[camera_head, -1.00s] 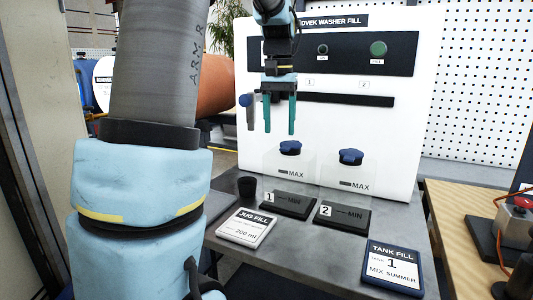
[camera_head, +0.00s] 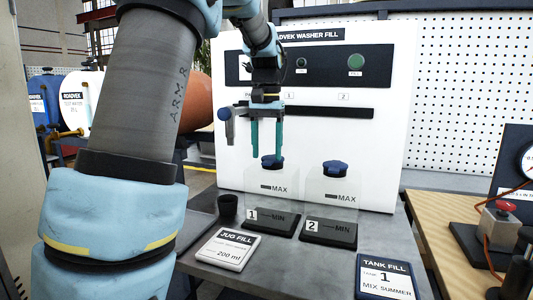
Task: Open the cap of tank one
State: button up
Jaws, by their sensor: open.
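Tank one (camera_head: 271,192) is a clear tank on a dark base marked 1, standing on the grey table in front of the white panel.
A white JUG FILL card (camera_head: 227,249) and a dark-blue TANK FILL card (camera_head: 387,279) lie on the grey table (camera_head: 300,265). A small dark cup (camera_head: 227,206) stands left of tank one. The white panel (camera_head: 380,140) rises behind the tanks. A red-button box (camera_head: 498,222) is at right.

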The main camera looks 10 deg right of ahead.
jog(key=shift+f, duration=0.7)
grip_shut()
dwell(1.0)
